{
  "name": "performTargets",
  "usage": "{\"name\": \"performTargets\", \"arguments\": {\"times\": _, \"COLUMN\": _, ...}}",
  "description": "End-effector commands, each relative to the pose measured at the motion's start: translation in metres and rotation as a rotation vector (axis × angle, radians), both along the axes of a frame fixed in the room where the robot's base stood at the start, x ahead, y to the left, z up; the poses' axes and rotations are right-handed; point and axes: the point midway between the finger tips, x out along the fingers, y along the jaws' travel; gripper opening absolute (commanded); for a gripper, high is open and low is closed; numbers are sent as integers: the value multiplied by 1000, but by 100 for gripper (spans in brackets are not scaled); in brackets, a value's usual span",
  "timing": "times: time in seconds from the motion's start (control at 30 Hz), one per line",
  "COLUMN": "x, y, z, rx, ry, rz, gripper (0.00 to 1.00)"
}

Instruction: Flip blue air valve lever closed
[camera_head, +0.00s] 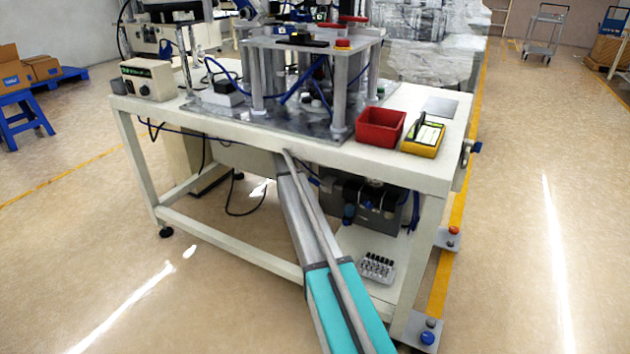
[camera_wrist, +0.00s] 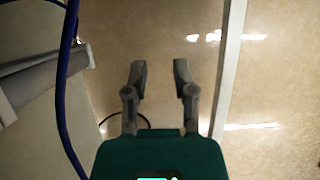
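The fingers are over bare floor. The blue lever is not seen in the wrist view, and the gripper is not clearly seen in the head view.
A red bin (camera_head: 380,128) and a yellow-edged box (camera_head: 424,139) stand on the bench near its right end. In the wrist view, a pale bar (camera_wrist: 230,62) runs right of the fingers and a blue hose (camera_wrist: 63,90) left. Floor right of the bench is open.

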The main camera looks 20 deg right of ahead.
Motion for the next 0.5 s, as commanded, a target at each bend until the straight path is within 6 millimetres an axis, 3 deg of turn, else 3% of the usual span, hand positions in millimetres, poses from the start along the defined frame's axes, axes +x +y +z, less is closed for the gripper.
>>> {"name": "performTargets", "arguments": {"times": 0.27, "x": -17, "y": -12, "z": 0, "rx": 0, "ry": 0, "rz": -1, "gripper": 34}}
{"name": "performTargets", "arguments": {"times": 0.5, "x": -43, "y": -32, "z": 0, "rx": 0, "ry": 0, "rz": -2, "gripper": 34}}
